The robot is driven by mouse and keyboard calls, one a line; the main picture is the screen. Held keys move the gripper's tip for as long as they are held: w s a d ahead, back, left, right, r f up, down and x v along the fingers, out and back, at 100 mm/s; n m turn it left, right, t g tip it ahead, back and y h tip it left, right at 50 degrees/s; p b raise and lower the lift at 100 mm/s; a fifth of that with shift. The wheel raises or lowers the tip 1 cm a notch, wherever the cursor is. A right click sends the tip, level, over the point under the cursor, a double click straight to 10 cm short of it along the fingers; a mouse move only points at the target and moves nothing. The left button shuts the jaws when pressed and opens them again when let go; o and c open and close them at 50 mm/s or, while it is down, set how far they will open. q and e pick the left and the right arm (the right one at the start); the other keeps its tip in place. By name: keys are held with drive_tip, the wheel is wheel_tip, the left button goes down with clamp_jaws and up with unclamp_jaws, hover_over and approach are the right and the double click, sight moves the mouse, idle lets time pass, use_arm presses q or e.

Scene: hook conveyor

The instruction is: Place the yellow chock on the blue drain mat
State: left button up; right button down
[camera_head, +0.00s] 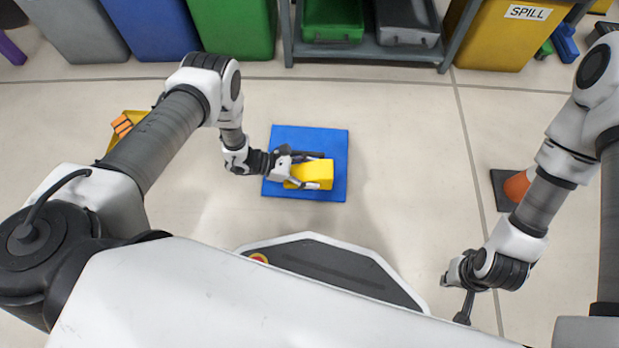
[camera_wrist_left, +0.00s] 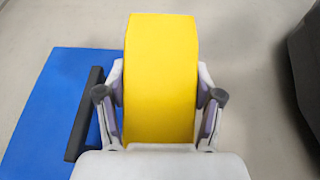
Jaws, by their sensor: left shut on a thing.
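The yellow chock (camera_head: 318,172) is between the fingers of my left gripper (camera_head: 312,172), which is shut on it. In the left wrist view the chock (camera_wrist_left: 160,75) stands up between the two fingertips (camera_wrist_left: 160,97). The blue drain mat (camera_head: 335,142) lies flat on the floor, and the chock shows over its lower middle in the head view. The mat (camera_wrist_left: 38,125) is at the left in the wrist view. I cannot tell whether the chock touches the mat. My right gripper (camera_head: 462,298) is at the lower right, away from the mat; its fingers are hard to make out.
A yellow tray (camera_head: 112,143) with orange items is at the left, partly behind my left arm. An orange cone (camera_head: 517,186) on a dark base is at the right. Bins and a grey rack (camera_head: 372,50) line the back. The floor right of the mat is clear.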

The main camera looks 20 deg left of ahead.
sight(310, 178)
use_arm(q)
drive_tip(key=f+b, duration=0.2)
drive_tip(key=f, duration=0.2)
drive_tip(key=shift+w+a+b, duration=0.1)
drive_tip(key=shift+a+b, duration=0.2)
drive_tip(key=shift+b, duration=0.1)
drive_tip(key=shift+r, duration=0.3)
drive_tip(key=shift+f, duration=0.15)
drive_tip(key=o, duration=1.5)
drive_tip(key=shift+c, duration=0.2)
